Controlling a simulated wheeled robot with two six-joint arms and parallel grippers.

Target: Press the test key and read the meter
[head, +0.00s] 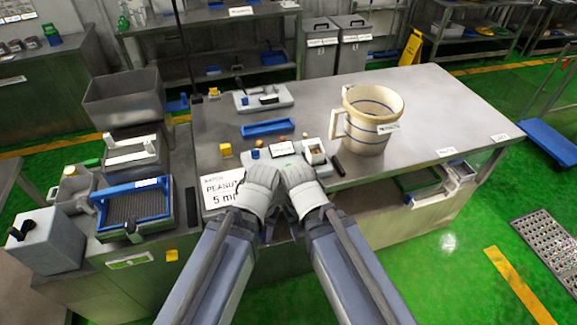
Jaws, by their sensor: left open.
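A pale grey tabletop device, which looks like the meter (284,148), lies near the front of the steel table. It has a white label or display, a blue knob (255,154) on its left and a small open cup (314,152) on its right. Which part is the test key is too small to tell. My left gripper (265,172) and my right gripper (295,170) are side by side at the device's front edge and cover part of it. Their fingertips are mostly hidden beneath the wrists, so contact cannot be told.
A large cream jug (371,119) stands right of the device on the steel table (440,100). A blue tray (269,127) and a grey scale-like unit (263,98) lie behind. A batch sign (222,188) is at left.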

